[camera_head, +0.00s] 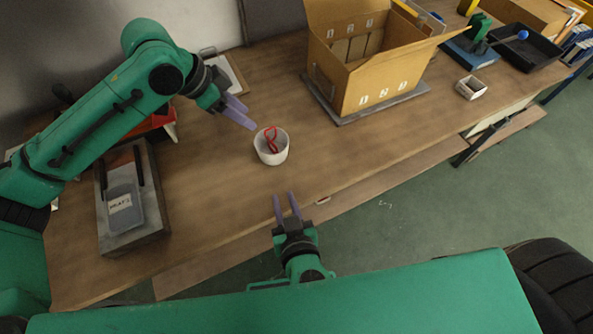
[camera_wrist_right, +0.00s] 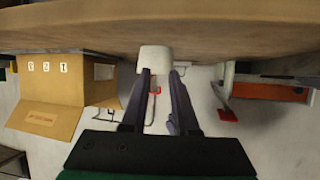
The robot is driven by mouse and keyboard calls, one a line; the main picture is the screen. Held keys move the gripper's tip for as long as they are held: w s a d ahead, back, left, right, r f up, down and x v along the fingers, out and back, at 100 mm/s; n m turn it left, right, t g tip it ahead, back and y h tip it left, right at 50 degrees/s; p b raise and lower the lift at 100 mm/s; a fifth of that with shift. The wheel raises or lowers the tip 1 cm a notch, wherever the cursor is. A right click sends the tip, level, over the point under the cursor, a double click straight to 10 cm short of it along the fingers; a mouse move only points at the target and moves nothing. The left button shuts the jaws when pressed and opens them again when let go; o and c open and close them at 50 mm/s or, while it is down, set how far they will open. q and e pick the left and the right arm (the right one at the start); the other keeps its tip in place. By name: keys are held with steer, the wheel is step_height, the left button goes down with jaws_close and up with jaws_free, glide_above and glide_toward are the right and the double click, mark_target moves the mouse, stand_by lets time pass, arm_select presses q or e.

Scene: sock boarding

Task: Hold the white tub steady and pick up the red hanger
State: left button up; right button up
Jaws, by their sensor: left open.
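The white tub (camera_head: 264,154) stands upright near the front edge of the table. The red hanger (camera_head: 271,139) is inside it, its upper part showing above the rim and its lower part hidden. My left gripper (camera_head: 249,117) is open and empty, behind and slightly left of the tub, apart from it. My right gripper (camera_head: 286,197) is open and empty, in front of the tub near the table's front edge. In the right wrist view the tub (camera_wrist_right: 155,57) lies beyond my right fingertips (camera_wrist_right: 161,75), with red of the hanger (camera_wrist_right: 156,90) between the fingers.
A large open cardboard box (camera_head: 385,88) stands on a grey base behind and right of the tub. A grey block with a labelled flat board (camera_head: 122,207) lies at the left. A small white box (camera_head: 470,88) and a black tray (camera_head: 528,60) are farther right. The table around the tub is clear.

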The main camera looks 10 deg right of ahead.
steer(key=w+d+r+m+h, duration=0.1)
steer(key=w+d+r+m, duration=0.15)
steer(key=w+r, duration=0.25)
glide_toward(285, 135)
steer(key=shift+n+t, duration=0.3)
steer(key=shift+n, duration=0.05)
steer(key=x, duration=0.7)
steer(key=shift+w+f, duration=0.3)
jaws_close()
